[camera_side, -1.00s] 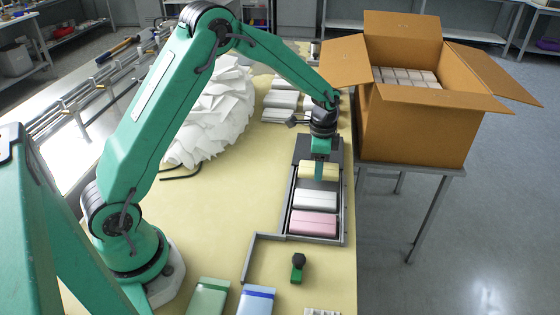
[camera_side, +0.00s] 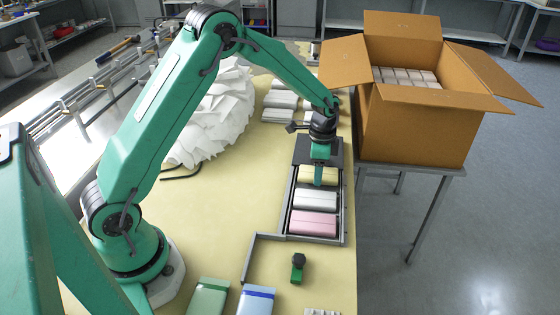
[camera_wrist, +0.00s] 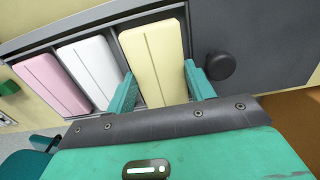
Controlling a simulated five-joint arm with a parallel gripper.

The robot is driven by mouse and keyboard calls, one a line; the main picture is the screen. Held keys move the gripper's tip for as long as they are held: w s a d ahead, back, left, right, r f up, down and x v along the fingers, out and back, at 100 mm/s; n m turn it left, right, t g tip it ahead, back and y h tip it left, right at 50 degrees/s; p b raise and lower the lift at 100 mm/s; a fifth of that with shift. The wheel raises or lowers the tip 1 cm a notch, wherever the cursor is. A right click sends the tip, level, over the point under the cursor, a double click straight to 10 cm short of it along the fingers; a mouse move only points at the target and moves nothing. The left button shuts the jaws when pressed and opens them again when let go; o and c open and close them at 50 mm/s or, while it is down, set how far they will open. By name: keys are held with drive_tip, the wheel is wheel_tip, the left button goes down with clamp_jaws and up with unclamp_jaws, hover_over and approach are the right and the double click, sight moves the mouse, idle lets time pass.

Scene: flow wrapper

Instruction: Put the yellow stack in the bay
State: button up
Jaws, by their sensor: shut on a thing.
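The yellow stack (camera_side: 303,175) is at the far end of a grey-walled tray (camera_side: 344,215), beside a white stack (camera_side: 315,200) and a pink stack (camera_side: 312,225). In the wrist view the yellow stack (camera_wrist: 153,45) lies between the two green fingers of my gripper (camera_wrist: 160,76), lined up alongside the white one (camera_wrist: 88,65). My gripper (camera_side: 319,178) is shut on the yellow stack from above. The yellow stack appears low within the tray walls; whether it touches the tray floor is hidden.
An open cardboard box (camera_side: 415,125) with white packs stands on a stand at the right. A white paper heap (camera_side: 215,110) is left of the tray.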

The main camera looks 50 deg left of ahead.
drive_tip(key=shift+f, duration=0.55)
idle(0.7)
drive_tip(key=o, duration=0.9)
drive_tip(key=shift+c, duration=1.1)
drive_tip(key=shift+r, duration=0.2)
